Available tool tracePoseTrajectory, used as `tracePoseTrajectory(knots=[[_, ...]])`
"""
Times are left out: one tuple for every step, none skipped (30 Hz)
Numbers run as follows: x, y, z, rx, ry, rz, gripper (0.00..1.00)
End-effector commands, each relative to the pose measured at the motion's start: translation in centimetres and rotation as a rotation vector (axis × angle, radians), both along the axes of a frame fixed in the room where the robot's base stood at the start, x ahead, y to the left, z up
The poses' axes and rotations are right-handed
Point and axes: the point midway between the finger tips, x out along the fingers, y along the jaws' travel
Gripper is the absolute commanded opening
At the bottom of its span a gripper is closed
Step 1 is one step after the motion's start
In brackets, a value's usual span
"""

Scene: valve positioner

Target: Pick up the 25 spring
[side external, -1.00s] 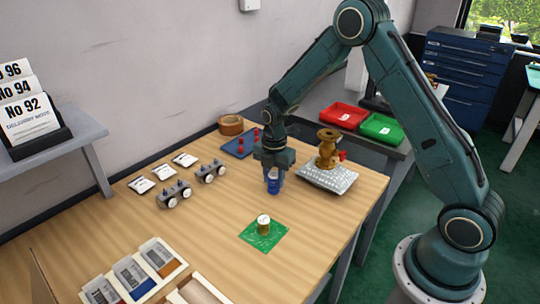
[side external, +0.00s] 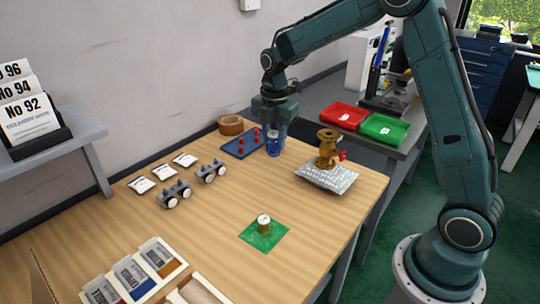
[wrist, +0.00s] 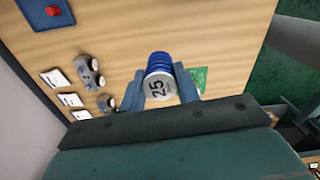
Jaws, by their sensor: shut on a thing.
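The 25 spring (wrist: 159,72) is a blue coil with a pale cap marked 25. In the wrist view it sits between the two fingers of my gripper (wrist: 171,84), which is shut on it. In the side external view the blue spring (side external: 273,148) hangs upright below my gripper (side external: 273,128), next to the right edge of the blue tray with red pegs (side external: 242,144). I cannot tell how far its lower end is above the table.
A brass valve (side external: 327,150) stands on a grey pad to the right. A green mat (side external: 274,236) with a small brass piece lies in front. Two grey gauge blocks (side external: 174,194) and white cards (side external: 140,185) lie to the left. Red (side external: 340,111) and green (side external: 383,122) bins stand behind.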

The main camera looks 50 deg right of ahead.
Motion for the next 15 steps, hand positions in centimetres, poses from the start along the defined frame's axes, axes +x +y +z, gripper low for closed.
tracePoseTrajectory(knots=[[0.0,0.0,1.1,0.000,-0.004,0.000,0.07],[0.1,0.0,1.7,0.000,-0.005,0.000,0.07],[0.1,0.0,2.5,0.000,-0.005,0.000,0.07],[0.1,0.0,2.9,0.000,-0.004,0.000,0.07],[0.0,0.0,3.4,-0.001,-0.003,0.000,0.07],[0.0,0.0,4.0,0.000,-0.004,0.000,0.07],[0.0,0.0,4.4,-0.001,-0.003,0.000,0.07],[0.0,0.0,4.7,-0.001,-0.003,0.000,0.07],[0.0,0.0,5.2,0.000,-0.002,0.000,0.07],[0.0,0.0,5.4,0.000,-0.001,0.000,0.07],[0.0,0.0,5.7,-0.001,-0.002,0.000,0.07],[0.0,0.0,5.9,0.000,-0.001,0.000,0.07],[0.0,0.0,6.1,0.000,0.000,0.000,0.07],[0.0,0.0,6.2,0.000,0.000,0.000,0.07],[0.0,0.0,6.4,0.000,0.000,0.000,0.07]])
